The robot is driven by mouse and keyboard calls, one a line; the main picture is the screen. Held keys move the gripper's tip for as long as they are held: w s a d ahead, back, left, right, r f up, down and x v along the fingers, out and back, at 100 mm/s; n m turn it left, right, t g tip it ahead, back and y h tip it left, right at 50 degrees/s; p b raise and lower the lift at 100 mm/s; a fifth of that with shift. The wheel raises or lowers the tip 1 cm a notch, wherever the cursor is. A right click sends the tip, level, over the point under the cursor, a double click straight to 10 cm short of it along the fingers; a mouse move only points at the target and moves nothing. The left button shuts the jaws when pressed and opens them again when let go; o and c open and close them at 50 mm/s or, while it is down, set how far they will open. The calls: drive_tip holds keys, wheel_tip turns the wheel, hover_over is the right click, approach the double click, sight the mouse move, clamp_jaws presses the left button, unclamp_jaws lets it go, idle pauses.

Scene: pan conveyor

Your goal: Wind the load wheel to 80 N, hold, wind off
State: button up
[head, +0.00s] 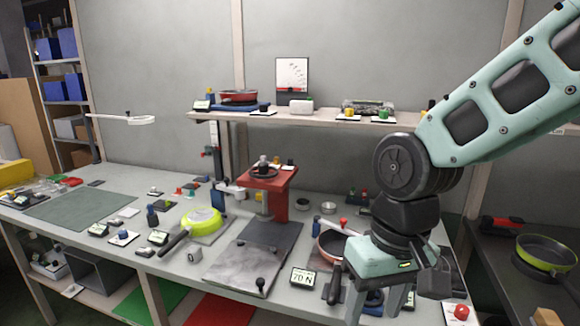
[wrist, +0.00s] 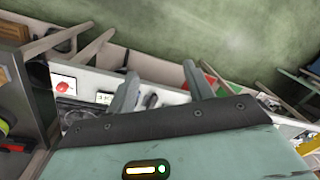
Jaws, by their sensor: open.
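The red press stand (head: 278,200) is on the bench in the head view, with a dark load wheel (head: 262,172) on its top. A grey plate (head: 245,262) lies in front of it. A small display card (head: 303,278) at the bench's front appears to read 70 N, but the digits are small. My gripper (head: 374,306) points down over the front right of the bench, apart from the wheel and to its right. Its fingers are spread and nothing shows held; in the wrist view the open gripper (wrist: 160,88) is over the bench. The wheel is not identifiable there.
A yellow-green pan (head: 202,221) lies left of the press. Another pan (head: 330,245) is partly hidden behind my gripper. A shelf (head: 315,121) spans above the bench's back. A red button (head: 461,312) is at lower right. A green mat (head: 85,207) has bare room.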

drive_tip(key=s+d+f+n, duration=0.1)
drive_tip(key=s+n, duration=0.3)
drive_tip(key=s, duration=0.6)
drive_tip(key=shift+s+d+f+n+h, duration=0.3)
drive_tip(key=shift+d+f, duration=0.05)
drive_tip(key=shift+d, duration=0.2)
